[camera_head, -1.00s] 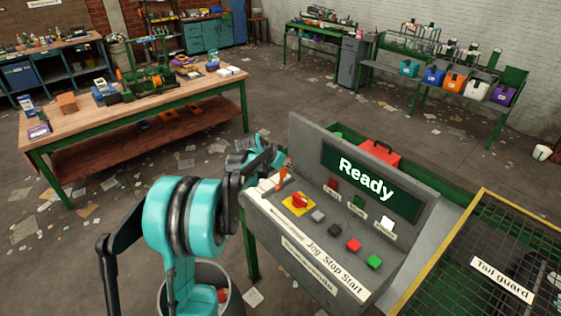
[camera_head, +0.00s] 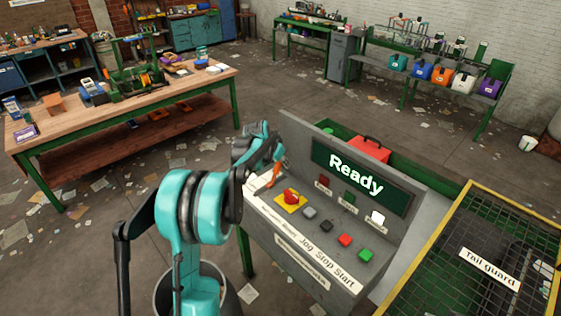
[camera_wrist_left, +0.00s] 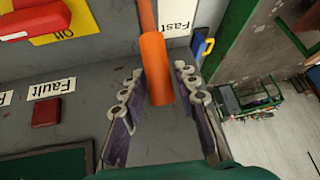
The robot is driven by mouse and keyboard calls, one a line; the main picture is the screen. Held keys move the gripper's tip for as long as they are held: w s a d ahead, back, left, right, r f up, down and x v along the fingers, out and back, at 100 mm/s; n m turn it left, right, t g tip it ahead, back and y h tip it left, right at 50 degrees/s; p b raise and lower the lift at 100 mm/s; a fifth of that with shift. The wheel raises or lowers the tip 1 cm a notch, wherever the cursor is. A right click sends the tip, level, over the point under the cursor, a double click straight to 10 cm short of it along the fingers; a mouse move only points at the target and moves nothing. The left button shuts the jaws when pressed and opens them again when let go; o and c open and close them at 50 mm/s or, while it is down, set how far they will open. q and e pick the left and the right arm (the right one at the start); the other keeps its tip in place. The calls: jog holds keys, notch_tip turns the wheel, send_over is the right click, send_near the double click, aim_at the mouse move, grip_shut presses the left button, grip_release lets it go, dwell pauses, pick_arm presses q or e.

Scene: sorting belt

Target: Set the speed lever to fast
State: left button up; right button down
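The orange speed lever (camera_head: 274,176) stands at the left end of the grey control console (camera_head: 262,222). In the left wrist view the lever (camera_wrist_left: 157,62) reaches in between the two fingers of my left gripper (camera_wrist_left: 159,78), with a gap on each side. The gripper is open around its end and not clamped. A "Fast" label (camera_wrist_left: 178,14) lies beside the lever's base. In the head view my left gripper (camera_head: 277,152) is just above the lever, its fingers hard to make out. My right gripper is not in view.
A red rotary switch on a yellow plate (camera_head: 291,198) sits right of the lever, then several buttons. The upright panel's screen (camera_head: 359,178) reads "Ready". A red fault lamp (camera_wrist_left: 45,112) is near the fingers. A yellow-edged tail guard (camera_head: 450,225) stands at the right.

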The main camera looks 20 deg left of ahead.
pick_arm(q)
jog(key=shift+w, duration=0.1)
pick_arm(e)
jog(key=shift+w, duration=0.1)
pick_arm(q)
jog(key=v, duration=1.2)
jog(key=s+d+f+n+b, duration=0.1)
jog(key=s+d+f+b, duration=0.45)
jog(key=s+d, duration=0.4)
jog(key=s+d+f+n+b, duration=0.1)
jog(key=s+d+f+b, duration=0.45)
jog(key=s, duration=0.75)
pick_arm(e)
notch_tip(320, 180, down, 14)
jog(key=b, duration=0.2)
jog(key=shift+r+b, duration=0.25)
jog(key=shift+b, duration=0.05)
pick_arm(q)
jog(key=shift+n+y, duration=0.3)
jog(key=shift+n, duration=0.1)
jog(key=s+d+f, duration=0.1)
jog(key=s+f, duration=0.2)
jog(key=s+d+f, duration=0.1)
jog(key=s+f, duration=0.2)
jog(key=s+d+f, duration=0.1)
jog(key=s+f, duration=0.2)
jog(key=f, duration=0.1)
jog(key=shift+s+d, duration=0.1)
